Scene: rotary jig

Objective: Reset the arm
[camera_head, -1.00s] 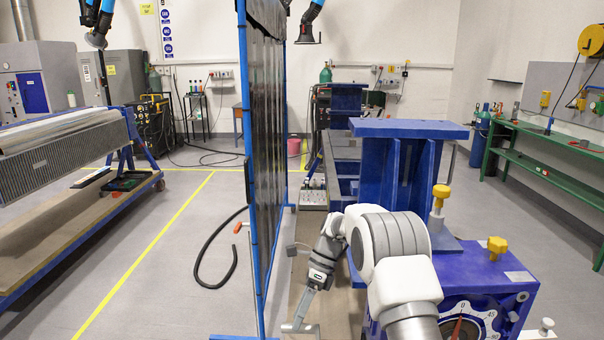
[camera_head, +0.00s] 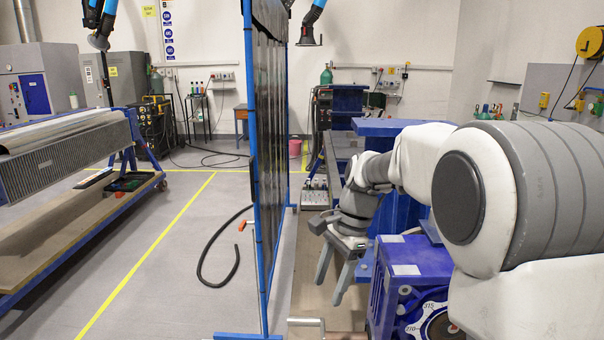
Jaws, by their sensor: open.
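My gripper (camera_head: 341,268) is open and empty, with its two grey fingers pointing down. It hangs between the dark curtain screen and the blue rotary jig (camera_head: 408,255). My white and grey arm reaches in from the right and hides much of the jig. The jig's numbered dial (camera_head: 436,325) shows at the lower edge, partly cut off. A crank handle (camera_head: 306,322) sticks out to the left at the jig's lower left, below my gripper.
The dark curtain screen (camera_head: 268,130) on a blue frame stands close to the left of my gripper. A blue-framed trolley (camera_head: 75,215) stands at the far left.

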